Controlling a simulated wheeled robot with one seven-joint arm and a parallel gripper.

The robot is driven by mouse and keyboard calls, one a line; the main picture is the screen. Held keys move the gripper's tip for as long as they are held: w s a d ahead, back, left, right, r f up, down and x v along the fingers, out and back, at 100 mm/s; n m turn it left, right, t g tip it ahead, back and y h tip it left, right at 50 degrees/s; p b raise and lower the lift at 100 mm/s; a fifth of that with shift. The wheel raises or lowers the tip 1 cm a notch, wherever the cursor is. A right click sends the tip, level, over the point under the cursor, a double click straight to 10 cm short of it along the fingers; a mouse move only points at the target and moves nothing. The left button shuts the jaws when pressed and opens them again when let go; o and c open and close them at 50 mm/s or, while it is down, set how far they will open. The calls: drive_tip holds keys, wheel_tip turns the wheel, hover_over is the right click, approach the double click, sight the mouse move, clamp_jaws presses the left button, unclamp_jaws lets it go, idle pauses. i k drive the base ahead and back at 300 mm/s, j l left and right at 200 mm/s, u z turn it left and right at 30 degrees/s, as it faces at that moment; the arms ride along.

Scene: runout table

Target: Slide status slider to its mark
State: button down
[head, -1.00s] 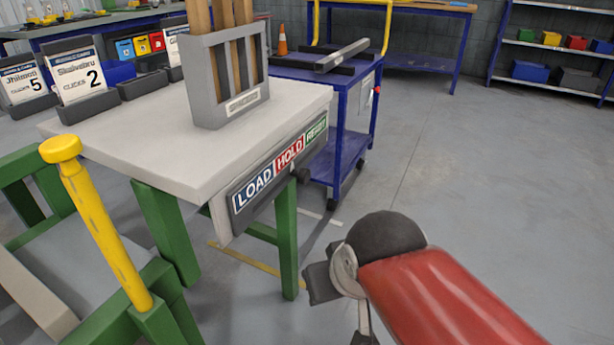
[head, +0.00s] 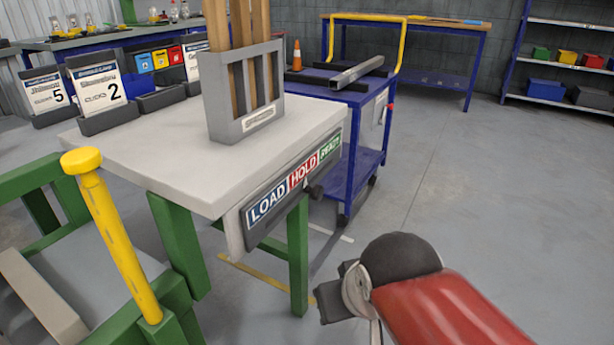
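The status strip (head: 266,222) is a dark panel on the front edge of the light grey table (head: 140,160). It carries a blue LOAD, a red HOLD (head: 303,178) and a green READY (head: 331,152) label. A small dark knob (head: 316,191), which looks like the slider, sticks out below the strip near the border of HOLD and READY. My gripper (head: 333,292) is at the end of my red arm, low in the head view, below and in front of the strip and apart from it. Its dark finger parts are partly hidden, so its opening cannot be told.
A grey holder (head: 243,130) with wooden slats stands on the table. Card stands (head: 100,95) are at the back left. A yellow-capped post (head: 120,245) rises at front left. A blue cart (head: 365,135) stands behind the table. The floor at right is clear.

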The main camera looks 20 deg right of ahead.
sight(317, 192)
drive_tip(key=i+l+u, duration=0.1)
drive_tip(key=l, duration=0.9)
drive_tip(key=l+u, duration=0.1)
drive_tip(key=l, duration=0.9)
drive_tip(key=u, duration=1.3)
drive_tip(key=k, duration=0.35)
